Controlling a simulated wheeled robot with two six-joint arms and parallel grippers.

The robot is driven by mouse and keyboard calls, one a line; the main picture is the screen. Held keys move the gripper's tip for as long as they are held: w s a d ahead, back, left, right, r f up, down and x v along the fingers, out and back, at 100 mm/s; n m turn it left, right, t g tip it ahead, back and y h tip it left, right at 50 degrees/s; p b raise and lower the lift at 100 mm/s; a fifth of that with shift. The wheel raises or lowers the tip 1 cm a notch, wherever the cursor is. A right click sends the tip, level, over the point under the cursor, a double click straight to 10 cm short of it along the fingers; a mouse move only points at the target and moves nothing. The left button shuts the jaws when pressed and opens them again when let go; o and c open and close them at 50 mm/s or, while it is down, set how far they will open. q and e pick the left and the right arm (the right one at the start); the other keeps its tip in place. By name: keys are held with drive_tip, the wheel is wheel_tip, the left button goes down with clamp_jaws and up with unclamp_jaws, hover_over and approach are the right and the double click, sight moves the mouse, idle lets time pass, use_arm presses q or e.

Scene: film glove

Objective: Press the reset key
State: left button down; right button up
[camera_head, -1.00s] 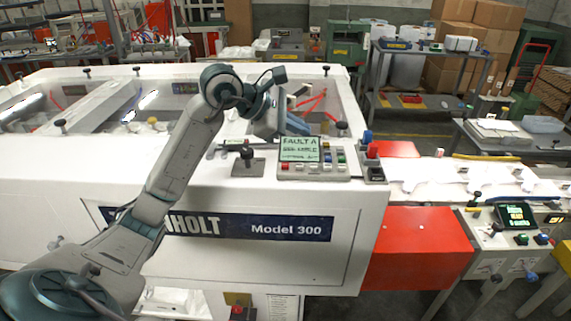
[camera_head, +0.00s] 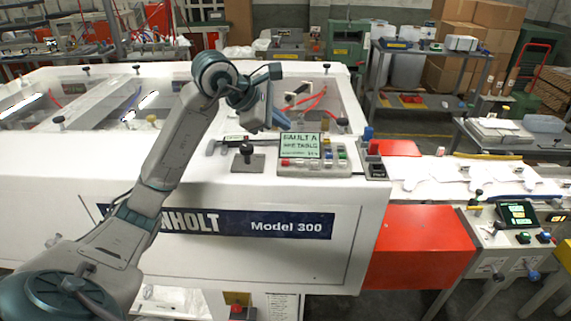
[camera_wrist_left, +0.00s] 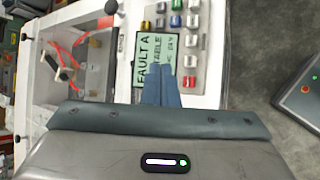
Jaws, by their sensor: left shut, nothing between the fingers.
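The control panel (camera_head: 340,169) sits on the white machine top. Its green screen (camera_head: 299,146) reads "FAULT A" with smaller lines below. Several coloured keys line its right side and front edge, including a red key (camera_head: 285,162). In the left wrist view the screen (camera_wrist_left: 150,47) and grey, blue and red keys show sideways. I cannot read a reset label on any key. My left gripper (camera_head: 281,121) is shut and empty, just behind the screen in the head view. In the wrist view its fingers (camera_wrist_left: 160,72) overlap the screen. Contact cannot be told. My right gripper is out of view.
A black-knobbed lever (camera_head: 247,151) stands left of the panel. A post with red and blue knobs (camera_head: 373,148) stands at its right. Behind lies an open bay with red hoses (camera_head: 313,103).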

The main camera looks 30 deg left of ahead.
sight(285, 162)
use_arm(q)
wheel_tip(285, 162, down, 7)
drive_tip(key=b, duration=0.4)
drive_tip(key=shift+b, duration=0.4)
idle(0.7)
idle(0.8)
drive_tip(key=shift+f+b, duration=0.35)
drive_tip(key=shift+b, duration=0.05)
drive_tip(key=shift+f+b, duration=0.4)
drive_tip(key=shift+f, duration=0.05)
idle(0.4)
idle(0.4)
drive_tip(key=shift+r+p, duration=0.65)
drive_tip(key=shift+r, duration=0.25)
